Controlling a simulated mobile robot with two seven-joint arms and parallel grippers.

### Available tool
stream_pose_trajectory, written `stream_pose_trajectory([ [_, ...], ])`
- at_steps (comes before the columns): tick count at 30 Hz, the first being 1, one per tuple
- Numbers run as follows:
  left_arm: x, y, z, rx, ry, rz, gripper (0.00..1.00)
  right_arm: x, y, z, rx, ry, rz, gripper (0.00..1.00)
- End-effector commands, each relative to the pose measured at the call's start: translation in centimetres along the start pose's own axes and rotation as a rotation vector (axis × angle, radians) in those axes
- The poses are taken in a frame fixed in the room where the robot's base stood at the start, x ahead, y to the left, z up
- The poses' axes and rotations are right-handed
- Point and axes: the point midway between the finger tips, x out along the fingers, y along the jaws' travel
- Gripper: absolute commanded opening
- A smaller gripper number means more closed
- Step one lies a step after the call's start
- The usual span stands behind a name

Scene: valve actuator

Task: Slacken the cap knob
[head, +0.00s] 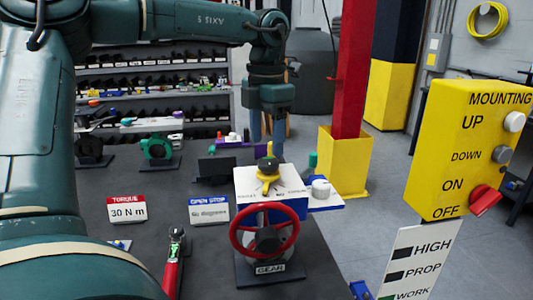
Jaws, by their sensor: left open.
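The actuator is a white box (245,184) with printed markings on its top, standing on the dark table. A yellow pointer piece (268,185) sits on the box top, with a dark round knob (268,164) on it; this looks like the cap knob. My left gripper (267,144) points down just above and behind the dark knob in the picture. Its two fingers are apart, with nothing seen between them. I cannot tell the exact gap between fingertips and knob. My right gripper is not in view.
A red handwheel (265,232) marked GEAR is on the box front, and a white round knob (320,188) is at its right. Torque (127,209) and open-stop (209,210) signs stand left. A yellow switch panel (465,150) is at right, near a red post (354,70).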

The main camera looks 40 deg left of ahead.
Motion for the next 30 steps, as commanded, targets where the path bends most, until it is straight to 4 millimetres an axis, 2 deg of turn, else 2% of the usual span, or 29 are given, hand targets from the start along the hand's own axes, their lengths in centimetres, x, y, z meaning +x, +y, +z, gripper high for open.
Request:
stream_pose_trajectory([
  [3, 2.0, -0.1, -0.1, 0.001, 0.003, -0.003, 0.62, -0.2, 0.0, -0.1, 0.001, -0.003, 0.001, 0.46],
  [7, 3.4, 0.0, 0.0, 0.001, 0.001, -0.001, 0.62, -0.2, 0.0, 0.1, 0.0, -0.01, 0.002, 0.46],
  [12, 4.2, 0.0, 0.0, 0.0, 0.0, 0.0, 0.62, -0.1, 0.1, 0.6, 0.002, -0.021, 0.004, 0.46],
  [19, 4.3, 0.0, 0.0, 0.0, 0.0, 0.0, 0.62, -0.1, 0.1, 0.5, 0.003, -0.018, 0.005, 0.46],
  [30, 4.2, 0.0, 0.0, 0.0, 0.0, 0.0, 0.32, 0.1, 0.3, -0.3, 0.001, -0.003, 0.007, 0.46],
])
